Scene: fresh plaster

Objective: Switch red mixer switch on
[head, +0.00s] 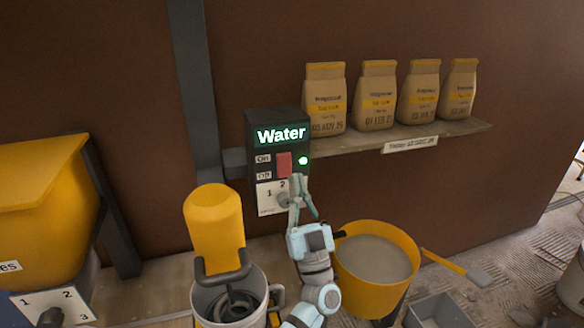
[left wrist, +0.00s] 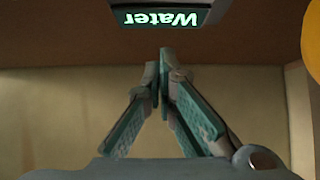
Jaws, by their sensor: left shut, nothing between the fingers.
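A red rocker switch (head: 284,164) sits on the dark box labelled Water (head: 281,135) on the wall, beside On and Off labels. Contact cannot be told. The left wrist view shows its fingers (left wrist: 160,62) meeting below the upside-down Water sign (left wrist: 160,18); the red switch is not visible there.
A yellow mixer (head: 214,222) stands over a grey bucket (head: 265,286) at lower left. A yellow tub (head: 340,277) of grey material is right of my arm. A shelf (head: 350,143) holds several paper bags. A yellow hopper (head: 35,200) is at far left.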

